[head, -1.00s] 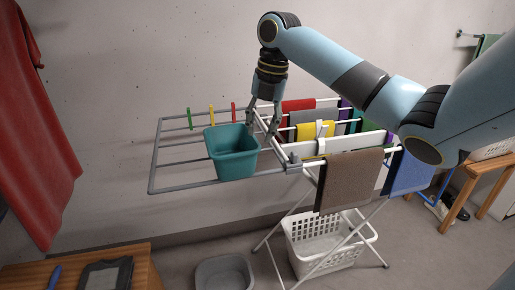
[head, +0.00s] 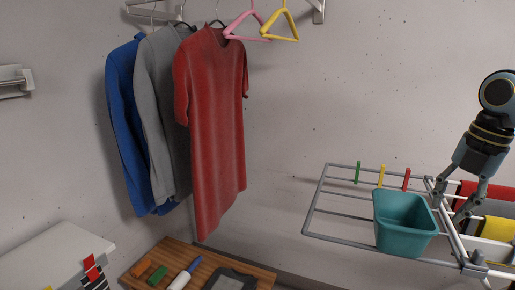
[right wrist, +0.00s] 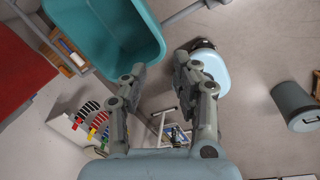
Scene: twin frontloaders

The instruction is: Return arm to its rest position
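My right gripper (head: 452,200) is at the right of the head view, pointing down over the folding drying rack (head: 313,207). It is just right of a teal bin (head: 405,240) that sits on the rack. In the right wrist view its two fingers (right wrist: 160,64) stand apart with nothing between them. The teal bin (right wrist: 112,40) shows there at upper left, close to the left finger. Most of my right arm is outside the head view. My left gripper is in neither view.
Green (head: 358,172), yellow (head: 381,175) and red pegs (head: 406,180) stand on the rack's back bar. A red garment (head: 215,130) hangs on the wall. A wooden table (head: 150,267) stands at lower left. A grey trash can (right wrist: 295,105) stands on the floor in the wrist view.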

